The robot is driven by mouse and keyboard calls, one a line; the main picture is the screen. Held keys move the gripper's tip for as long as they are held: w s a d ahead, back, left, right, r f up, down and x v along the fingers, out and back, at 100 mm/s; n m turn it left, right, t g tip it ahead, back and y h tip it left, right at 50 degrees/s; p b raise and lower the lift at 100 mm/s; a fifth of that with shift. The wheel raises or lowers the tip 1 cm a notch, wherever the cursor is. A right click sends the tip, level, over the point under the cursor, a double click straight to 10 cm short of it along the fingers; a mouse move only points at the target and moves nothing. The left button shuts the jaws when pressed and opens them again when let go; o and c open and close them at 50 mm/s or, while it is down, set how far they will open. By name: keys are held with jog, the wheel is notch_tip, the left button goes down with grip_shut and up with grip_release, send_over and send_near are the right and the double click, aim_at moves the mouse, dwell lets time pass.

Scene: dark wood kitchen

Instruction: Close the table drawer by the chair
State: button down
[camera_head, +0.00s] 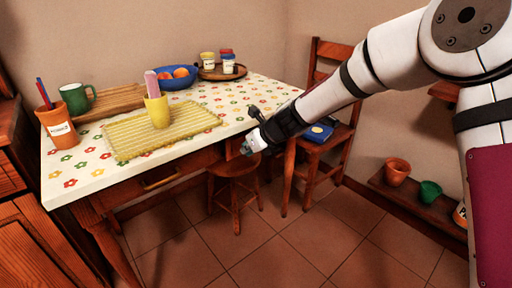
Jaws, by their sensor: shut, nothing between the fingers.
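The table (100,185) has a flower-print top and a dark wood front. A table drawer (190,167) with a metal handle (162,181) shows in the front, left of the stool. I cannot tell how far it is open. Farther right along the front, close to the chair, my gripper and the shadow hide details, so a second drawer cannot be made out clearly. The wooden chair (343,135) stands at the table's right end. My gripper (246,148) is shut and empty, at the table's front edge near its right corner; I cannot tell whether it touches the wood.
A wooden stool (235,168) stands below my gripper. A blue item (319,132) lies on the chair seat. A yellow cup (157,111), a blue fruit bowl (172,82) and an orange pot (58,127) stand on the table. Pots (397,170) sit on a low shelf at right. The tiled floor in front is clear.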

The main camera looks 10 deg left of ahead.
aim_at(233, 147)
jog(key=shift+w+a+r, duration=0.1)
jog(key=shift+w+a, duration=0.5)
jog(key=shift+a, duration=0.15)
jog(key=shift+w+a+r, duration=0.1)
jog(key=shift+w+a, duration=0.45)
jog(key=shift+a, duration=0.2)
